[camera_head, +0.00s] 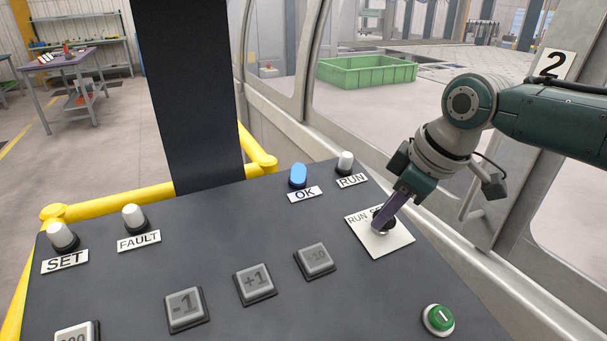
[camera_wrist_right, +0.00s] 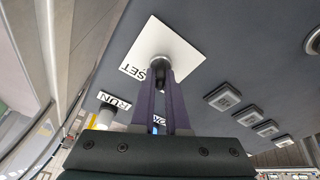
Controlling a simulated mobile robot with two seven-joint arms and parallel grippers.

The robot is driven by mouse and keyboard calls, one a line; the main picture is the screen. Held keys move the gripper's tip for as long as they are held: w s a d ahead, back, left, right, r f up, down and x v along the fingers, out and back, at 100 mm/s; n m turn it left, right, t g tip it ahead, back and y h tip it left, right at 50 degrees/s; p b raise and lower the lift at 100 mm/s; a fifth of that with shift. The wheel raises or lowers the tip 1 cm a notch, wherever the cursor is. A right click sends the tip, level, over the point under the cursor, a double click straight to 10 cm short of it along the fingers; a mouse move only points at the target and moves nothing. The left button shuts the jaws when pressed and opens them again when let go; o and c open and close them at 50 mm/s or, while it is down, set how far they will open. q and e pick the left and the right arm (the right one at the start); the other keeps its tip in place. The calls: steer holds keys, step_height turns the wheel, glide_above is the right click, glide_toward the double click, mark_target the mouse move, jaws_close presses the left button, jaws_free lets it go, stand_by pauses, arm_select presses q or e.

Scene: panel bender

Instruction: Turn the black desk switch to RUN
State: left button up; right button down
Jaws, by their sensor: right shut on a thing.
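The desk switch stands on a white label plate (camera_head: 399,242) at the right of the dark desk. Its round metal collar (camera_wrist_right: 181,54) shows in the wrist view, and a dark bit of the knob shows between the fingers. My right gripper (camera_head: 382,224) reaches down from the upper right and is shut on the knob; its purple fingers also show in the wrist view (camera_wrist_right: 164,85). The fingers hide most of the knob, so I cannot tell where it points. "RUN" reads on the plate's left, and "SET" shows in the wrist view. My left gripper is not in view.
Near the switch are a blue OK lamp (camera_head: 298,175), a pale RUN lamp (camera_head: 345,161), a +10 key (camera_head: 315,260) and a green button (camera_head: 438,320). SET (camera_head: 63,236) and FAULT (camera_head: 134,217) lamps are pale. A dark post (camera_head: 190,90) and yellow rail (camera_head: 110,202) stand behind.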

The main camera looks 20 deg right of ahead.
steer(key=c, duration=0.9)
jaws_free()
steer(key=shift+r, duration=0.1)
steer(key=v, duration=0.9)
steer(key=shift+s+r, duration=0.15)
steer(key=shift+r, duration=0.2)
steer(key=shift+f, duration=0.1)
